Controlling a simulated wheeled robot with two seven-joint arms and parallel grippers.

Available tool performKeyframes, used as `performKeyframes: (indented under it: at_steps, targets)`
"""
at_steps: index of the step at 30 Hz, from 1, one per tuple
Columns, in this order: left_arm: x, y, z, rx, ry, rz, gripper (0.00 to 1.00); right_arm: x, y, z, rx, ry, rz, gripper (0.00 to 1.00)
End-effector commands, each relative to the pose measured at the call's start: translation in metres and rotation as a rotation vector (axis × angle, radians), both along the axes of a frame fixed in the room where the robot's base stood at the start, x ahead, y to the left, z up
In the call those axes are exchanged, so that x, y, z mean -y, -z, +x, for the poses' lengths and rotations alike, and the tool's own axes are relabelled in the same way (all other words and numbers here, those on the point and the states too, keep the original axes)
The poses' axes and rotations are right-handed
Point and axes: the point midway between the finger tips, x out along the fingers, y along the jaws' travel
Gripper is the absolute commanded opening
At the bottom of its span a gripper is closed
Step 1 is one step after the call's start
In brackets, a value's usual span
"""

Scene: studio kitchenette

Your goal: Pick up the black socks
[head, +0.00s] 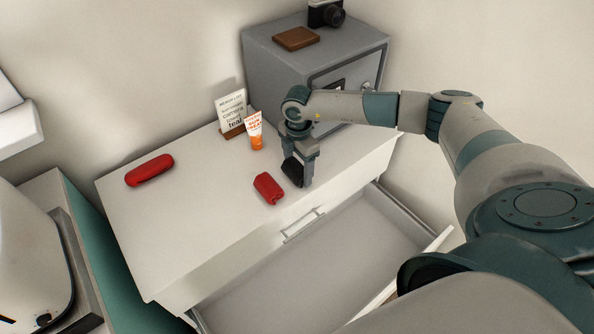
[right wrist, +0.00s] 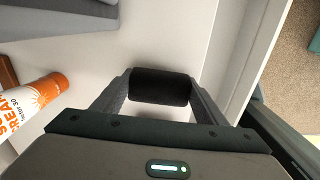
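The black socks (head: 293,172), a short dark roll, are at the front part of the white dresser top. In the right wrist view the black socks (right wrist: 160,87) lie crosswise between my right gripper's two fingers, with no clear gap at either end. My right gripper (head: 299,168) points down at the socks and is shut on them. It also shows in the right wrist view (right wrist: 160,92). I cannot tell whether the socks touch the surface. My left gripper is not in view.
A red roll (head: 268,188) lies just left of the socks. An orange-and-white tube (head: 256,135) and a small sign (head: 231,112) stand behind. A red case (head: 149,170) lies far left. A grey safe (head: 285,62) stands at the back. The drawer (head: 320,265) below is open and looks empty.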

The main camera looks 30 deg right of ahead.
Motion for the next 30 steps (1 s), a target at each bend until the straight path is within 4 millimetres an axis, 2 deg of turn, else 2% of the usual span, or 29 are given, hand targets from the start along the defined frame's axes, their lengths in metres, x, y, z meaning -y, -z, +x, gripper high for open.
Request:
performKeyframes:
  at_steps: [11,16,20,30]
  targets:
    - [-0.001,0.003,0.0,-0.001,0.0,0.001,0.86,0.0,-0.003,0.0,0.001,0.0,0.0,0.44]
    - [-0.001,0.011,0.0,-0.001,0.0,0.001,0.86,0.001,-0.016,0.001,0.004,0.0,0.0,0.44]
    - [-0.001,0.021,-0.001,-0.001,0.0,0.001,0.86,0.0,-0.035,0.001,0.005,0.0,0.0,0.44]
    - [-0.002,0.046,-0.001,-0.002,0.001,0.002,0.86,0.049,-0.074,-0.042,0.002,0.003,-0.003,0.44]
